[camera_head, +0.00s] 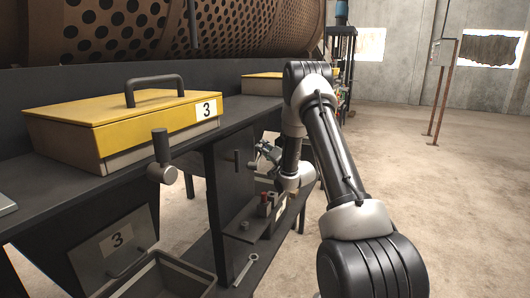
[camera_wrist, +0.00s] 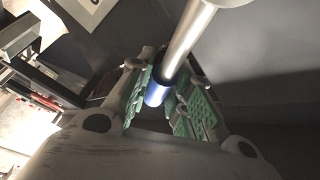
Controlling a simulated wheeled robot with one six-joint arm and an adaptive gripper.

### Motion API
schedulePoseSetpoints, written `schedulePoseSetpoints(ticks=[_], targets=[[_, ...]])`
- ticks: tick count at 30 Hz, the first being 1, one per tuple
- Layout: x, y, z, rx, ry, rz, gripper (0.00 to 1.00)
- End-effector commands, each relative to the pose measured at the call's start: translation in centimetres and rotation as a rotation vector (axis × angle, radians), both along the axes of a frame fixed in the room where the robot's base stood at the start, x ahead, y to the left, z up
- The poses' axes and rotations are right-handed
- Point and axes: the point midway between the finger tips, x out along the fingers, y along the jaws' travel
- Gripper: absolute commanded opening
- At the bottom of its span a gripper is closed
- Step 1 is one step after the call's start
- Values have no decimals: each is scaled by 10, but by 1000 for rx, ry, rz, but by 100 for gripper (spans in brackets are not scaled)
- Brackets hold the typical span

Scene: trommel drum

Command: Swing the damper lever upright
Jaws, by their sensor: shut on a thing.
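The damper lever appears in the wrist view as a silver rod (camera_wrist: 188,42) with a blue end (camera_wrist: 157,93). It runs slantwise from a pale round part at the top edge down between my fingers. My gripper (camera_wrist: 163,100), with green pads, is shut on the blue end. In the head view my gripper (camera_head: 265,154) is beside the dark panel under the bench, to the right of a small dark handle. The lever cannot be made out clearly there, and my arm hides part of that area.
A yellow-lidded box (camera_head: 120,118) marked 3 stands on the dark bench, with a grey knobbed fitting (camera_head: 161,158) at the front edge. A lower shelf holds a wrench (camera_head: 246,268) and a red-topped item (camera_head: 265,203). An open bin (camera_head: 165,275) is at bottom left. The floor at right is clear.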

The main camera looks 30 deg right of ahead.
Motion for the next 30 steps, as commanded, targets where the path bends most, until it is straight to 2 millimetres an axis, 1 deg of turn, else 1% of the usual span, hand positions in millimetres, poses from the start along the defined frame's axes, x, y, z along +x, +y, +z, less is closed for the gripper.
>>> schedulePoseSetpoints(ticks=[7,8,9,11,12,23,26,30], targets=[[-1,0,-1,-5,-2,-1,0],[-1,0,-1,-5,-1,-1,22],[-1,0,-1,-5,-1,-1,29],[-1,0,-1,-5,-1,-1,40],[-1,0,-1,-5,-2,-1,42],[0,0,-1,11,10,1,42],[3,-3,-7,64,51,1,42],[8,-10,-22,211,165,-2,42]])
